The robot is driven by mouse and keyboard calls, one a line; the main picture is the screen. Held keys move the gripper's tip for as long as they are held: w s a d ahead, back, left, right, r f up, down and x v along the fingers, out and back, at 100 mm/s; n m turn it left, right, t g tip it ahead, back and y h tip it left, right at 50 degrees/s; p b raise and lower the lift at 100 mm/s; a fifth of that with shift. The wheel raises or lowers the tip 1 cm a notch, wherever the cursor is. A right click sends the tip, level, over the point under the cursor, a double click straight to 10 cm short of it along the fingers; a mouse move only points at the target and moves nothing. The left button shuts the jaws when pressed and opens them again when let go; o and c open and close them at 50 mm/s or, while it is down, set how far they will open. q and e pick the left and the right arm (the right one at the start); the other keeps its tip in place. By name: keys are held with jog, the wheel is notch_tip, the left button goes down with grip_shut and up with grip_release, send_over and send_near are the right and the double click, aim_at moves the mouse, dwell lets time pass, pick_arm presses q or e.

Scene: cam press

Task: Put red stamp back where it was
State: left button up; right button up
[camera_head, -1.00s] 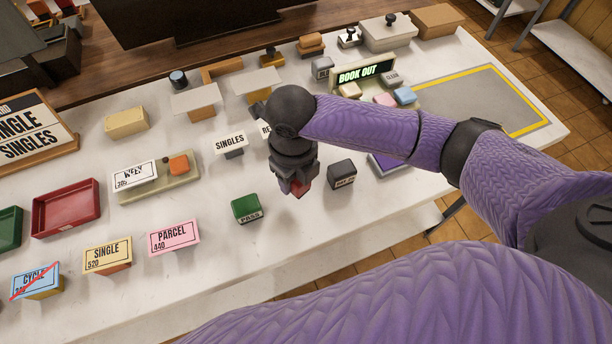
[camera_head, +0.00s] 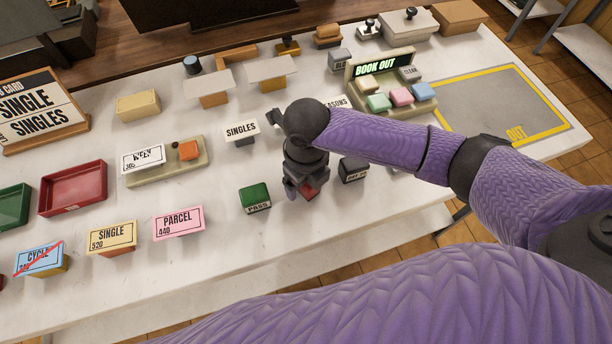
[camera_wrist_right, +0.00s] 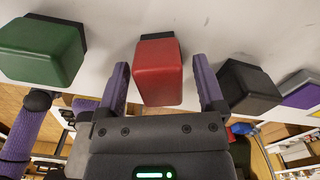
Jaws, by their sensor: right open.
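The red stamp (camera_wrist_right: 159,72) stands on the white counter between the green PASS stamp (camera_head: 254,197) and a black stamp (camera_head: 353,169). In the head view only a small part of the red stamp (camera_head: 311,192) shows under my right gripper (camera_head: 302,191). In the right wrist view my right gripper (camera_wrist_right: 160,83) is open, with one purple finger on each side of the red stamp. A gap shows at each finger. The green stamp (camera_wrist_right: 42,50) and the black stamp (camera_wrist_right: 248,88) lie outside the fingers. My left gripper is not in view.
Price signs stand close by: SINGLES (camera_head: 241,130), PARCEL (camera_head: 178,222) and SINGLE (camera_head: 112,237). A red tray (camera_head: 73,187) is at the left. The BOOK OUT stand (camera_head: 380,68) and a yellow-edged grey mat (camera_head: 490,95) are at the right. The counter's front strip is clear.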

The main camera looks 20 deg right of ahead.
notch_tip(320, 180, up, 12)
jog(key=p, duration=0.3)
jog(key=shift+r+p, duration=0.15)
jog(key=shift+p, duration=0.2)
